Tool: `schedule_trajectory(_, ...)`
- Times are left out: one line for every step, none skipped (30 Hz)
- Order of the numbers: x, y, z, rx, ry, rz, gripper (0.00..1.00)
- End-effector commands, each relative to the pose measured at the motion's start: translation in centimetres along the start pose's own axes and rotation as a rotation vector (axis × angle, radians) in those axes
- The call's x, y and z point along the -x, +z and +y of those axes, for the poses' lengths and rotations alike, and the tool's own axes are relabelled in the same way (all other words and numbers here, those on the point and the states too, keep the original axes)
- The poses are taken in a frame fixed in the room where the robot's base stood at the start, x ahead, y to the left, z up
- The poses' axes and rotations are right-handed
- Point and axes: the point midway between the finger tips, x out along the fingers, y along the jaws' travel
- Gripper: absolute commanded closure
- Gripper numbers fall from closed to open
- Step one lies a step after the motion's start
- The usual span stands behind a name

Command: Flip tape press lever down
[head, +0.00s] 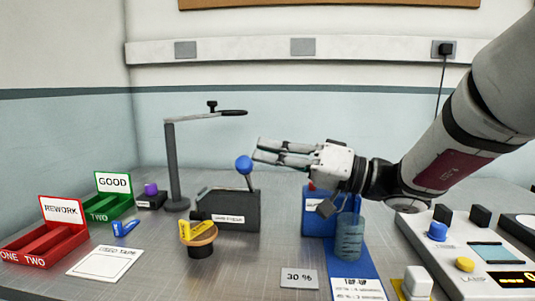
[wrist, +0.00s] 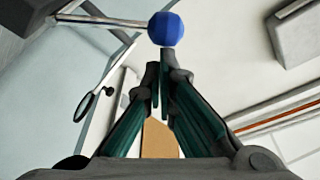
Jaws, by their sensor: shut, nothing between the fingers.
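The tape press (head: 236,212) is a dark grey box with a white label on its front, standing in the middle of the table. Its lever is a thin metal rod topped by a blue ball knob (head: 244,165). The rod stands up from the box, leaning slightly left. My gripper (head: 257,150) is shut and empty, pointing left, with its fingertips close to the right of the knob and slightly higher. In the wrist view the knob (wrist: 166,28) appears just beyond the shut fingertips (wrist: 160,78). I cannot tell whether they touch.
A grey post with a horizontal arm (head: 172,165) stands behind left. A round stand (head: 201,243) with a yellow piece is in front. Red (head: 45,246) and green (head: 112,208) trays are left. A blue box (head: 317,222), glass beaker (head: 349,240) and control panel (head: 470,255) are right.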

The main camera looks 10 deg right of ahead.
Motion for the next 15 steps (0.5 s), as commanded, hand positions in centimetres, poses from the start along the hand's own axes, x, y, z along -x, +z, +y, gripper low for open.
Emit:
schedule_trajectory(0.0, -0.1, 0.0, 0.0, 0.0, 0.0, 1.0)
schedule_trajectory(0.0, -0.2, 0.0, 0.001, 0.0, 0.0, 1.0)
schedule_trajectory(0.0, -0.5, 0.0, 0.002, 0.0, 0.0, 1.0)
schedule_trajectory(0.0, -0.7, 0.0, 0.002, -0.001, 0.0, 1.0)
schedule_trajectory(0.1, -1.0, 0.0, 0.002, -0.001, -0.001, 1.0)
schedule_trajectory(0.1, -1.5, 0.0, 0.001, -0.001, -0.001, 1.0)
schedule_trajectory(0.1, -1.9, 0.0, 0.003, -0.001, -0.001, 1.0)
schedule_trajectory(0.1, -2.4, 0.0, 0.003, -0.002, -0.001, 1.0)
schedule_trajectory(0.1, -3.1, 0.0, 0.002, -0.003, -0.002, 1.0)
schedule_trajectory(0.2, -3.6, 0.0, 0.003, -0.004, -0.003, 1.0)
schedule_trajectory(0.8, -3.8, 0.0, 0.001, -0.001, -0.001, 1.0)
schedule_trajectory(1.9, -3.7, 0.1, -0.001, 0.001, 0.0, 1.0)
schedule_trajectory(2.6, -3.6, 0.0, -0.002, 0.001, 0.0, 1.0)
schedule_trajectory(3.3, -3.6, 0.0, -0.002, 0.002, 0.001, 1.0)
schedule_trajectory(4.2, -3.6, 0.0, -0.002, 0.001, 0.0, 1.0)
